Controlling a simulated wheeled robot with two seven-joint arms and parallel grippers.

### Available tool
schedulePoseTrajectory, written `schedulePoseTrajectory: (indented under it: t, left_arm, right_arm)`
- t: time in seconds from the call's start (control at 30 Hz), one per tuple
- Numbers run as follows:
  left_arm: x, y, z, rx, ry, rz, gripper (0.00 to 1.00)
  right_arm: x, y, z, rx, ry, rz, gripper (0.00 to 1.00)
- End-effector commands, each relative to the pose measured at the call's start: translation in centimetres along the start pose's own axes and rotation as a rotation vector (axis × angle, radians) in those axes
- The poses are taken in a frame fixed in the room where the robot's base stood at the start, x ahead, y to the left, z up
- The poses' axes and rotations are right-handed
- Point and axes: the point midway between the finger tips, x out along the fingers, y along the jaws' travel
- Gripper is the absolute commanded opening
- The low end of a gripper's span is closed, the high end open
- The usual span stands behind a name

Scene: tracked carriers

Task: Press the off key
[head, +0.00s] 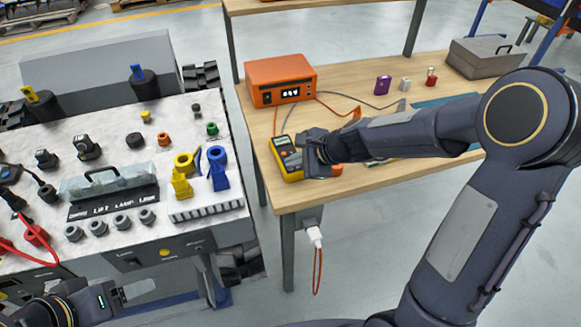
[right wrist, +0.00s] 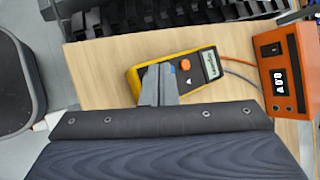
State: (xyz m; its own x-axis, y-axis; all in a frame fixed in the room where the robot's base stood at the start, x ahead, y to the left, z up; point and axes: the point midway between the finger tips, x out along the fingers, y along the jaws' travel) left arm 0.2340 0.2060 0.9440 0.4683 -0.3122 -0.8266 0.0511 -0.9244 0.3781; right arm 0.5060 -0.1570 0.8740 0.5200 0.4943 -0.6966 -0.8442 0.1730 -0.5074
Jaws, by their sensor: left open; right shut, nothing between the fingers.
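A yellow handheld meter (head: 287,156) lies on the near left corner of the wooden table. I cannot read which key is marked off. My right gripper (head: 308,157) is shut and empty, right over the meter. In the right wrist view its fingers (right wrist: 160,84) cover part of the meter's face; contact cannot be told. My left gripper (head: 122,296) is open at the lower left, in front of the control console, away from the table.
An orange box with a lit display (head: 280,80) stands behind the meter, with cables running from it. The console (head: 110,215) at left carries knobs, levers and a clear cover (head: 108,182). A grey case (head: 487,57) and small blocks stand farther right on the table.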

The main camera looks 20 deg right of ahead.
Motion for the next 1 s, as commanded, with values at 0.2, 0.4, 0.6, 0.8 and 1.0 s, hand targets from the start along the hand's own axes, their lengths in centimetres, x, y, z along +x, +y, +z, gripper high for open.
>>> schedulePoseTrajectory:
  t: [0.2,0.4,0.6,0.8,1.0]
  left_arm:
    - [0.3,-0.1,0.1,0.000,0.000,0.000,0.69]
    - [0.3,-0.1,0.2,0.000,0.000,0.000,0.69]
    - [0.3,-0.1,0.1,0.000,0.000,0.000,0.69]
    - [-0.4,0.2,-0.2,0.000,0.000,0.000,0.69]
    - [-1.0,0.5,-0.5,0.000,0.000,0.000,0.69]
  right_arm:
    - [0.2,0.2,-0.2,0.000,0.000,0.000,0.00]
    - [0.3,0.2,-0.2,0.000,0.000,0.000,0.00]
    - [0.3,0.2,-0.2,0.000,0.001,0.001,0.00]
    - [-0.3,-0.2,0.2,0.000,0.001,0.001,0.00]
    - [-0.9,-0.6,0.6,0.000,0.000,0.001,0.00]
